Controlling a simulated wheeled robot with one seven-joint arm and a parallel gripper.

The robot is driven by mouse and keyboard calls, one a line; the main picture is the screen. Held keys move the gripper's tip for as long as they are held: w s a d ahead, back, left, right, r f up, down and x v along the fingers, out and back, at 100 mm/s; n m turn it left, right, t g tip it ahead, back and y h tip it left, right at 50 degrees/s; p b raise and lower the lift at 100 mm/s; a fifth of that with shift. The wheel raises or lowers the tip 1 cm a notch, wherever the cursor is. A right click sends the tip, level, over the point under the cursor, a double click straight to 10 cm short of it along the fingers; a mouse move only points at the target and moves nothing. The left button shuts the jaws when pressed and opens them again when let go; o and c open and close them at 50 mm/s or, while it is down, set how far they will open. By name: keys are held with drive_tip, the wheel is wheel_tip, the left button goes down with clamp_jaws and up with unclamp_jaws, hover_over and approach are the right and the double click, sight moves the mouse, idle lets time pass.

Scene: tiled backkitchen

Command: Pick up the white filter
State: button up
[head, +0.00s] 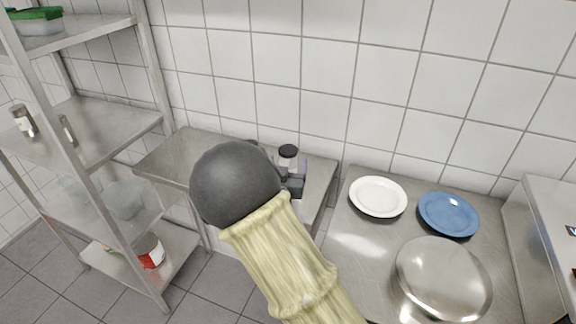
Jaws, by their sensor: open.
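My gripper (295,184) is over the steel table left of centre, mostly hidden behind my own arm. Its dark fingers show only in part, and it is open. A small pale container with a black lid (288,153) stands upright on the table just behind the gripper. I cannot tell whether this container is the white filter, and no other thing is clearly a white filter. Whether the gripper touches the container cannot be told. A thin purple edge (305,167) shows beside it. My arm hides part of the table.
The left steel table (170,157) has bare room at its left end. The right counter (355,245) holds a white plate (378,196), a blue plate (449,214) and a shiny round metal piece (443,278). A steel shelf rack (100,128) stands at left; the tiled wall is behind.

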sight(289, 150)
drive_tip(key=shift+w+d, duration=0.2)
drive_tip(key=shift+w, duration=0.8)
drive_tip(key=w, duration=0.2)
drive_tip(key=w+p, duration=0.1)
drive_tip(key=w, duration=0.2)
drive_tip(key=shift+w+d+f, duration=0.1)
drive_tip(key=shift+d+f, duration=0.1)
drive_tip(key=c, duration=1.1)
wheel_tip(289, 150, up, 10)
drive_tip(key=shift+r, duration=0.1)
